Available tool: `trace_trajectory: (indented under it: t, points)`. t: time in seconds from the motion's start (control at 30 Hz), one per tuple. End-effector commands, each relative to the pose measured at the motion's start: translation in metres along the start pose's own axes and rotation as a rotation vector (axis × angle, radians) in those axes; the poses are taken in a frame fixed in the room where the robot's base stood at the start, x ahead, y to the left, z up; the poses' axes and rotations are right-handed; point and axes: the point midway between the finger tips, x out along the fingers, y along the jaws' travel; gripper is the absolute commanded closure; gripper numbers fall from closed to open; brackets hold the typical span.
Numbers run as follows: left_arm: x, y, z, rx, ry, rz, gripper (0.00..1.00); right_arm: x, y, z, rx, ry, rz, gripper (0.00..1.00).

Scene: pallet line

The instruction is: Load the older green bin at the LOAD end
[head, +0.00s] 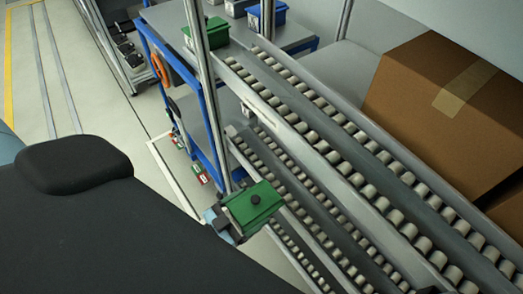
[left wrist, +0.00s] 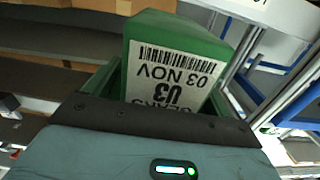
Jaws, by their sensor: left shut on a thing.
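The roller lanes (head: 320,125) slope across the head view. My right gripper is not in view.
The cart (head: 292,36) also bears a blue bin (head: 268,15) and grey bins. An upright post (head: 205,95) stands near the held bin. Large cardboard boxes (head: 430,110) lie beyond the upper lane. Open floor (head: 95,100) is at the left.

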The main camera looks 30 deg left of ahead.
Motion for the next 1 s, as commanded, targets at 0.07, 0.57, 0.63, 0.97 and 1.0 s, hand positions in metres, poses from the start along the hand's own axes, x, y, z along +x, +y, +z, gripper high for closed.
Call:
trace_trajectory:
  t: [0.07,0.57,0.63,0.97,1.0]
  points:
    - [-0.003,-0.002,0.006,0.001,0.008,0.002,0.85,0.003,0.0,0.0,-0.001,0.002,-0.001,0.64]
    - [0.014,-0.003,0.006,0.002,0.013,0.001,0.85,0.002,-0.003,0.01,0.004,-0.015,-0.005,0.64]
    - [0.021,-0.002,0.005,0.002,0.014,0.002,0.85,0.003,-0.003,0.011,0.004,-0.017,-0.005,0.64]
    - [0.052,-0.002,0.005,0.002,0.013,0.002,0.85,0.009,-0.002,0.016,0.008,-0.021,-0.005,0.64]
    - [0.056,-0.002,0.005,0.002,0.013,0.002,0.85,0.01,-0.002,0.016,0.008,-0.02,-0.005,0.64]
